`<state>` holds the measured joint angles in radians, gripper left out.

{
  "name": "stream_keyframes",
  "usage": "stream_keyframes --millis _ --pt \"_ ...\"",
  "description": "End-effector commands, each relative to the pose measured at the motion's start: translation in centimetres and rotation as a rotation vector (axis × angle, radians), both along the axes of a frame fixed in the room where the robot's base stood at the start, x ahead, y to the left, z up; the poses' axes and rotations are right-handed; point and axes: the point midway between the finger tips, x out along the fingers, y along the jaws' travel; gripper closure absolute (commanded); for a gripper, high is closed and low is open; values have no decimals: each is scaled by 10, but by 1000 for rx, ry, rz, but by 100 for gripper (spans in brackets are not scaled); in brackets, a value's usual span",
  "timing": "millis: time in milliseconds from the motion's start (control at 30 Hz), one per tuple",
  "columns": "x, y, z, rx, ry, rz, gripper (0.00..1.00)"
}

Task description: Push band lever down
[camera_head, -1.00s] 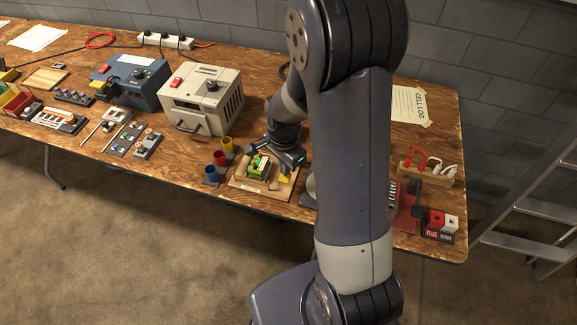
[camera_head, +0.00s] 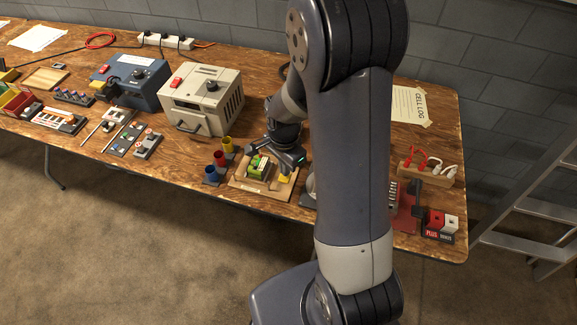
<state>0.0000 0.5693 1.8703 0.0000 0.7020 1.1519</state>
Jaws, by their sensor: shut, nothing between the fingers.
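A light wooden board (camera_head: 240,184) lies near the table's front edge, with a raised wooden block holding a green item (camera_head: 257,166) on it. A small yellow part (camera_head: 285,178), which may be the band lever's end, shows at the right of the board. My gripper (camera_head: 287,167) points down over the right part of this board, just above or at the yellow part. It is shut with nothing in it. Its fingertips are small and dark here, and I cannot tell whether they touch the yellow part. My arm hides the area right of the board.
Blue, red and yellow cups (camera_head: 220,160) stand close left of the board. A beige box (camera_head: 203,98) with a handle stands behind left. A red and white terminal block (camera_head: 440,223) and a wooden clip rack (camera_head: 428,172) stand at the right.

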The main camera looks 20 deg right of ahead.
Motion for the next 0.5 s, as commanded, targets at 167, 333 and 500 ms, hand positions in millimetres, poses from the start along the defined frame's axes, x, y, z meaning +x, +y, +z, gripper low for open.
stream_keyframes --millis 167,333,500 --pt "0 0 0 0 0 0 100" --pt "0 0 0 0 0 0 100" --pt "0 0 -3 0 0 0 100"
